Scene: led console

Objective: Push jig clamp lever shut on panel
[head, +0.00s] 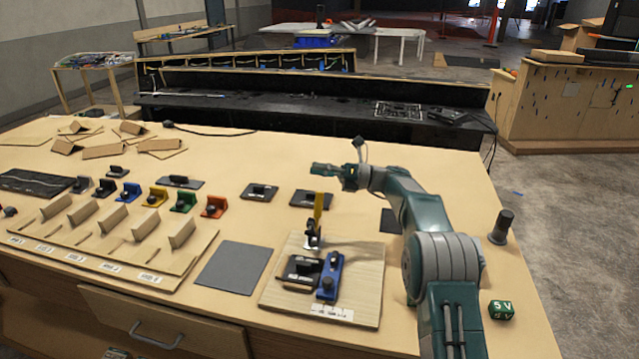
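The jig is a light wooden board (362,285) near the front edge of the bench, left of my arm's base. Its clamp lever (318,208) has a yellow-orange handle and stands upright above a metal clamp base. A dark panel (298,270) lies on the board in front of the clamp, with a blue block (330,275) bearing dark knobs beside it. My gripper (318,169) points left, above and behind the lever, apart from it in the picture. Its fingers are too small to tell whether they are open or shut. Nothing is visibly held.
A grey mat (235,269) lies left of the jig. Colored brackets (183,201) and a wooden rack with upright dividers (105,220) fill the left. A dark cylinder (502,227) and a green 5 V block (501,309) stand right of my arm.

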